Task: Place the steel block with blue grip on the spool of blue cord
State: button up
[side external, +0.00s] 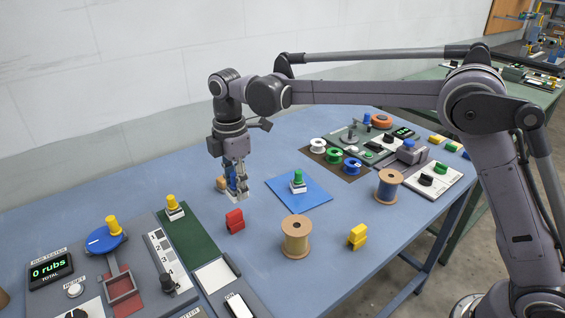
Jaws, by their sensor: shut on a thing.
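The steel block with blue grip (231,181) is between the fingers of my gripper (236,188), which is shut on it. The fingers hide much of the block; its blue grip shows between them. It is low over the blue table, and I cannot tell whether its base touches the surface. The spool of blue cord (388,187) stands upright on the table to the right, with pale wooden flanges and dark blue winding. My gripper is well to its left.
A steel block with green grip (298,182) on a blue mat (312,198), a tan cord spool (296,238), a red clip-like object (235,221) and a yellow one (357,237) lie between or nearby. Small spools (334,156) stand on a brown mat behind.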

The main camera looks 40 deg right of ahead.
jog(key=s+d+r+m, duration=0.2)
jog(key=d+r, duration=0.1)
jog(key=d, duration=1)
jog(key=s+d+r+m, duration=0.2)
jog(key=s+d, duration=0.1)
jog(key=d, duration=1.1)
jog(key=s+d+r+m, duration=0.3)
jog(key=s+d+m, duration=0.2)
jog(key=s+d, duration=1.4)
send_over(391, 176)
notch_tip(391, 176, down, 7)
jog(key=shift+d+r, duration=0.1)
jog(key=shift+f, duration=2.05)
jog(key=shift+f, duration=0.15)
jog(key=o, duration=1.2)
